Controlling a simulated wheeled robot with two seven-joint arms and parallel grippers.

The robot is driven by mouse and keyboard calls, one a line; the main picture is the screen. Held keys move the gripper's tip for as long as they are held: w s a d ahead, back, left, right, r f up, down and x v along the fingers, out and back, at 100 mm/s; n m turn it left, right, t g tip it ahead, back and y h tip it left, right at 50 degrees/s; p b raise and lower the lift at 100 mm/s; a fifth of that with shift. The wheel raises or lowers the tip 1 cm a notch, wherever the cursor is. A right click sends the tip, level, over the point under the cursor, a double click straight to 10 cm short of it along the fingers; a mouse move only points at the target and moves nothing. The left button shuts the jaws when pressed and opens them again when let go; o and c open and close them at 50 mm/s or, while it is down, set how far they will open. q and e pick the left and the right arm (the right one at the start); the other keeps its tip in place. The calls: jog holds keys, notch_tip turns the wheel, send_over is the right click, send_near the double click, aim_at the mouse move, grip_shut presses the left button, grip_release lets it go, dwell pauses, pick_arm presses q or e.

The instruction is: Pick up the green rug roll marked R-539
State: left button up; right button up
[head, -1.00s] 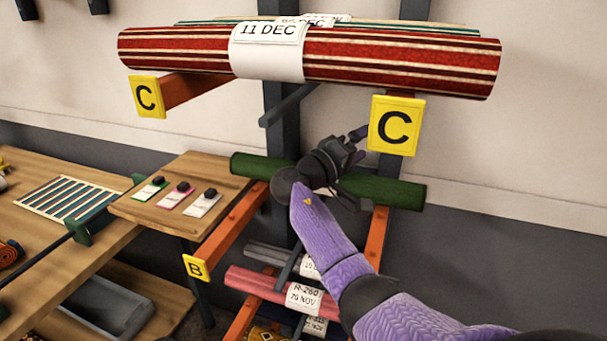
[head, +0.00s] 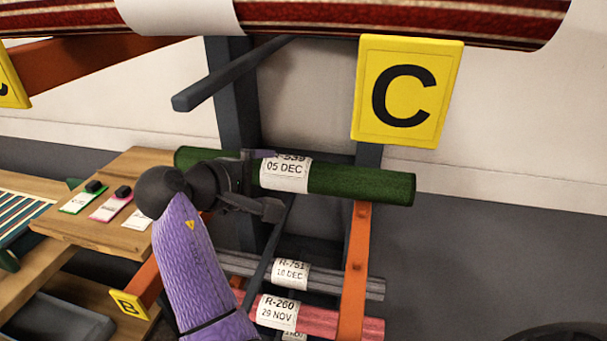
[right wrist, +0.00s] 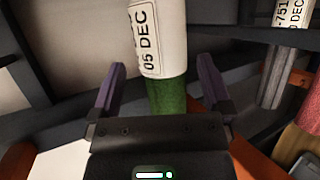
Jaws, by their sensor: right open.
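The dark green rug roll (head: 360,184) lies across the arms of the rack, below the striped roll. Its white tag (head: 285,174) reads 05 DEC, with a partly covered line ending in 539 above. My right gripper (head: 265,182) is at the roll, by the tag's left side, one finger near its upper edge and one below. In the right wrist view the open fingers (right wrist: 161,78) stand on either side of the green roll (right wrist: 168,95), with visible gaps. I cannot tell how deep the roll sits between them. My left gripper is not in view.
A red striped roll (head: 400,18) lies above on arms marked C (head: 405,92). Below are a grey roll (head: 335,282) tagged R-751 and a pink roll (head: 315,319) tagged R-260. A wooden shelf (head: 110,225) with small tags stands left. A dark bar (head: 232,75) juts out above.

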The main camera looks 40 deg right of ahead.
aim_at(274, 175)
jog(key=b+x, duration=0.1)
jog(key=x, duration=0.2)
jog(key=w+x, duration=0.1)
jog(key=x, duration=0.2)
jog(key=shift+a+f+b, duration=0.15)
jog(key=shift+a+b, duration=0.15)
jog(key=shift+b, duration=0.05)
jog(key=shift+d, duration=0.3)
grip_shut()
